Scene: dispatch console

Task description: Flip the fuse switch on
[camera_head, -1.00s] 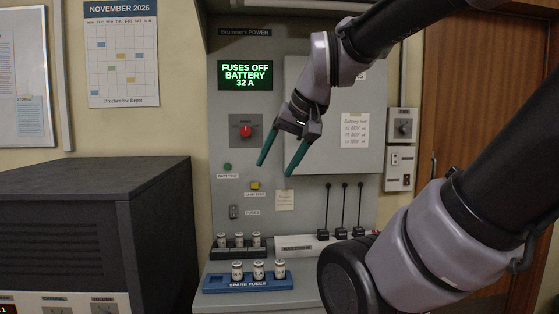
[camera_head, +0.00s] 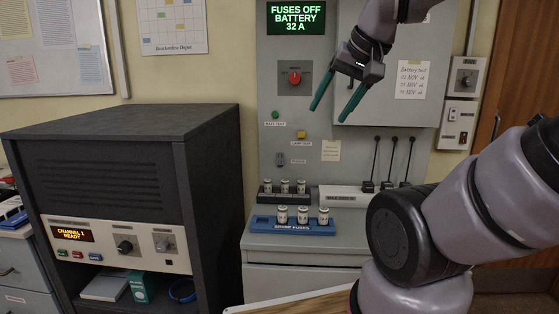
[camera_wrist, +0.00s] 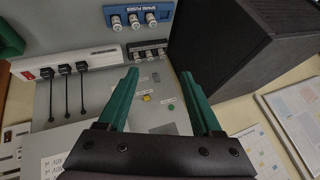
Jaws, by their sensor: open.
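The fuse switch (camera_head: 281,160) is a small grey toggle on the grey power panel, labelled below the yellow lamp test button (camera_head: 301,135). It also shows small in the wrist view (camera_wrist: 156,77); its lever position is too small to tell. The display (camera_head: 297,18) reads "FUSES OFF BATTERY 32 A". My gripper (camera_head: 331,113) is open and empty, with green fingers pointing down, in front of the panel, above and right of the switch. In the wrist view my gripper (camera_wrist: 160,78) has the switch and yellow button between its spread fingers, farther off.
A red rotary knob (camera_head: 295,78) and a green button (camera_head: 275,115) are on the panel. Fuses stand in a black holder (camera_head: 270,195) and a blue spare fuse rack (camera_head: 262,223) below. A dark cabinet (camera_head: 205,190) is at left.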

